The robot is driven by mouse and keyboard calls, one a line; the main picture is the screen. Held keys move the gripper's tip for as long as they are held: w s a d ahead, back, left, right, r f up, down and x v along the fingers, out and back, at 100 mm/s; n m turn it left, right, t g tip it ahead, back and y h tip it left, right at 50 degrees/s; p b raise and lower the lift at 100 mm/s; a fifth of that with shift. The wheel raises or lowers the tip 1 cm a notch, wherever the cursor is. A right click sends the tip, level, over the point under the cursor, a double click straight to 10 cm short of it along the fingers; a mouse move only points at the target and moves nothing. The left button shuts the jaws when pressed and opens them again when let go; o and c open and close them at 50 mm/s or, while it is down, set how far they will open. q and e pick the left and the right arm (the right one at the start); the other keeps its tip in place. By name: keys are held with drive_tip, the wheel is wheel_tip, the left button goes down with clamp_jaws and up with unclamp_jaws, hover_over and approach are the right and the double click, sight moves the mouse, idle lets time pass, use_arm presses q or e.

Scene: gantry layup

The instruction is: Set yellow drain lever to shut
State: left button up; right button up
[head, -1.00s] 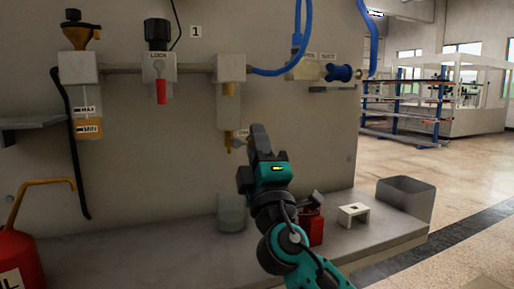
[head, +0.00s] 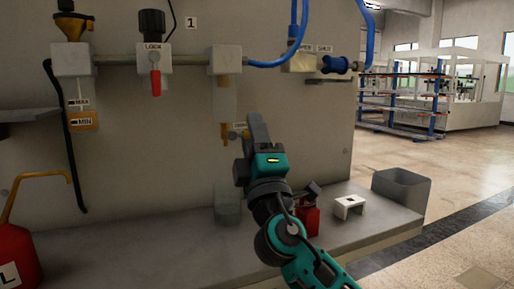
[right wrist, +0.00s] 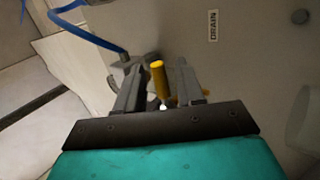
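The yellow drain lever (right wrist: 157,75) shows in the right wrist view as a short rounded bar between the two fingers of my right gripper (right wrist: 159,88). Gaps show on both sides of it, so the fingers are open around it and not closed on it. In the head view, my right gripper (head: 254,122) is at the drain fitting (head: 226,134) below the clear filter bowl (head: 226,98). It hides the lever and part of the drain label there. Whether the lever stands at open or shut cannot be told. My left gripper is out of view.
A regulator with a red lock tab (head: 155,83) and a lubricator bowl (head: 81,105) hang left of the filter. The bench holds a clear cup (head: 228,203), a red container (head: 307,218), a white block (head: 349,206) and a grey bin (head: 401,190).

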use_arm(q)
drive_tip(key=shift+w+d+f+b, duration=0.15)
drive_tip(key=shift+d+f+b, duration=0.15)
drive_tip(key=shift+b, duration=0.6)
use_arm(e)
drive_tip(key=v, duration=1.2)
drive_tip(key=shift+s+f, duration=0.2)
